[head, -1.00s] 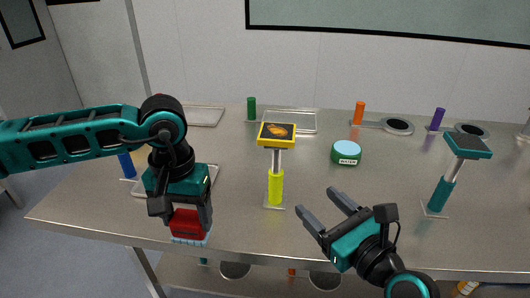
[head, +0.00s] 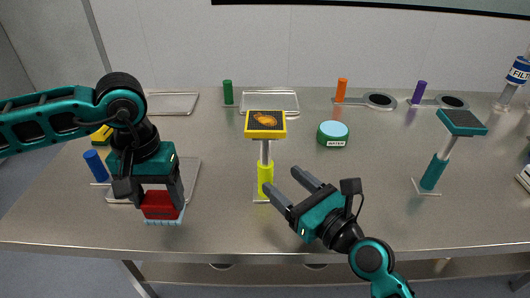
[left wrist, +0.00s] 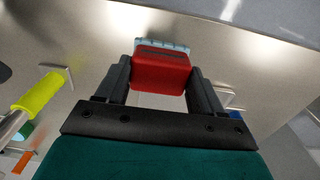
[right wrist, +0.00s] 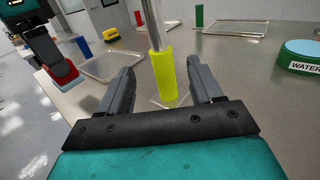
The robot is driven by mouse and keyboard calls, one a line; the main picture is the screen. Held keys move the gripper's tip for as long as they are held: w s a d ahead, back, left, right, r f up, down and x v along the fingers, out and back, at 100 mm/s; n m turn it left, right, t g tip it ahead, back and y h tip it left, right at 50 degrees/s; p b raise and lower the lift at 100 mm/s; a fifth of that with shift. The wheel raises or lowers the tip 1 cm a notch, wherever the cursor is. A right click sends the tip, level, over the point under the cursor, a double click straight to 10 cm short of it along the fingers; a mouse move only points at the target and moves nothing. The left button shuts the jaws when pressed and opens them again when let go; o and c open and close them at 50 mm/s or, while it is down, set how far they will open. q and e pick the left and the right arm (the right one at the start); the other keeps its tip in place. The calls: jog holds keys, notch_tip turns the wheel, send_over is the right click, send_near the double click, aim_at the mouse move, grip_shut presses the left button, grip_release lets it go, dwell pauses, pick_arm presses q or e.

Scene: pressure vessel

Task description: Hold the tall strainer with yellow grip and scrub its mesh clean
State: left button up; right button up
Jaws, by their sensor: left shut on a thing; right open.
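The tall strainer with the yellow grip (head: 265,178) stands upright on a small base plate on the table. Its framed mesh head (head: 265,122) carries an orange-brown stain on dark mesh. My right gripper (head: 281,184) is open beside the yellow grip; in the right wrist view the grip (right wrist: 164,76) shows between the two fingers, just ahead of them. My left gripper (head: 160,200) is shut on a red scrub brush (left wrist: 162,72) with pale blue bristles, held near the table's front edge at the left. The brush also shows in the right wrist view (right wrist: 64,72).
A teal-gripped strainer (head: 436,168) stands at the right. A green WATER container (head: 332,140) sits behind the yellow strainer. Trays (head: 298,103), a blue-handled tool (head: 95,164) and orange (head: 341,90) and purple (head: 418,92) handled strainers lie around. The table's middle right is clear.

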aim_at(265, 177)
pick_arm(q)
notch_tip(265, 177, down, 4)
jog(key=b, duration=0.3)
jog(key=shift+r+b, duration=0.15)
jog(key=shift+b, duration=0.2)
pick_arm(e)
notch_tip(265, 177, down, 5)
jog(key=shift+r, duration=0.15)
pick_arm(q)
jog(key=shift+r+p, duration=0.55)
jog(key=shift+r, duration=0.05)
pick_arm(e)
jog(key=shift+w+a+r, duration=0.35)
jog(key=shift+w+r, duration=0.15)
jog(key=shift+w, duration=0.05)
pick_arm(q)
jog(key=shift+r, duration=0.15)
pick_arm(e)
jog(key=shift+x, duration=3.15)
jog(key=shift+c, duration=0.2)
jog(key=shift+o, duration=0.2)
jog(key=shift+f, duration=0.1)
jog(key=shift+c, duration=0.2)
jog(key=c, duration=1.1)
